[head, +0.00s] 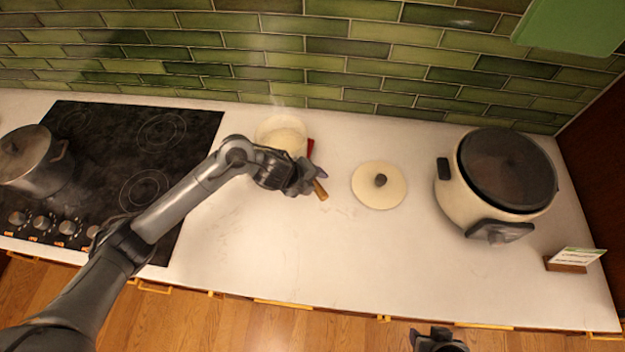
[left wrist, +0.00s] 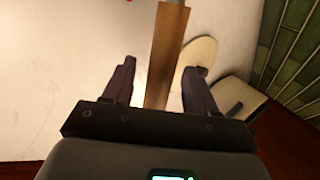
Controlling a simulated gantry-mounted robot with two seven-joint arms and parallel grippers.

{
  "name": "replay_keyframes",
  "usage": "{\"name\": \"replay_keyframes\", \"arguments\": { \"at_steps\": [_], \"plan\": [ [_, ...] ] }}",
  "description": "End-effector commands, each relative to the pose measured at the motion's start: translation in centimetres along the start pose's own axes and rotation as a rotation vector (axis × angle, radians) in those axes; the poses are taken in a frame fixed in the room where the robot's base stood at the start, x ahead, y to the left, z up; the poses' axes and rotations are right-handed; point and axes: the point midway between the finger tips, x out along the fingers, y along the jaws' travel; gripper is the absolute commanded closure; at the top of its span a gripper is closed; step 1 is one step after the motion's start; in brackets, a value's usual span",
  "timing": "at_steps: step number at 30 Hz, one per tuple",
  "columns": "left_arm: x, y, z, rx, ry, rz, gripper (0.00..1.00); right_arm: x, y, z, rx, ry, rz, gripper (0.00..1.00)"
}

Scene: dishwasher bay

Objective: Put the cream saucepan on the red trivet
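The cream saucepan (head: 281,132) stands near the back wall, right of the cooktop, with steam above it. Part of the red trivet (head: 311,147) shows at its right side; the pan and my arm hide the rest. The pan appears to be over the trivet, but I cannot tell how fully it rests there. My left gripper (head: 308,181) is at the pan's wooden handle (head: 321,190). In the left wrist view the handle (left wrist: 166,60) runs between the two spread fingers, with gaps on both sides. My right gripper (head: 438,341) is at the bottom edge, its fingers unclear.
A cream lid (head: 394,188) with a dark knob lies right of the handle. A cream cooker (head: 455,207) with a dark lid stands farther right, near a small card stand (head: 566,266). A grey pot (head: 38,173) stands on the black cooktop (head: 105,130). The front middle counter is clear.

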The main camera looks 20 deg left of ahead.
Motion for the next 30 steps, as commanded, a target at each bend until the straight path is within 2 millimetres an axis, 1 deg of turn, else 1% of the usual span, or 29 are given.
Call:
{"name": "replay_keyframes", "arguments": {
  "at_steps": [7, 11, 14, 24, 30],
  "plan": [
    [-0.2, -0.1, 0.0, 0.0, 0.0, 0.0, 0.43, -0.1, -0.1, -0.1, 0.003, 0.001, -0.003, 0.57],
    [-1.3, -0.1, 0.1, 0.002, -0.001, -0.001, 0.43, -0.4, -0.1, -0.1, 0.004, 0.0, -0.003, 0.57],
    [-2.7, -0.2, 0.1, 0.003, -0.001, -0.002, 0.43, -0.7, -0.1, -0.2, 0.003, 0.0, -0.003, 0.57],
    [-8.8, -0.2, 0.1, 0.003, -0.002, -0.002, 0.43, -1.8, 0.0, -0.6, 0.0, 0.0, -0.001, 0.57],
    [-11.2, -0.1, 0.0, 0.001, 0.0, -0.001, 0.43, -2.1, 0.1, -0.7, -0.004, -0.001, 0.003, 0.57]
  ]
}}
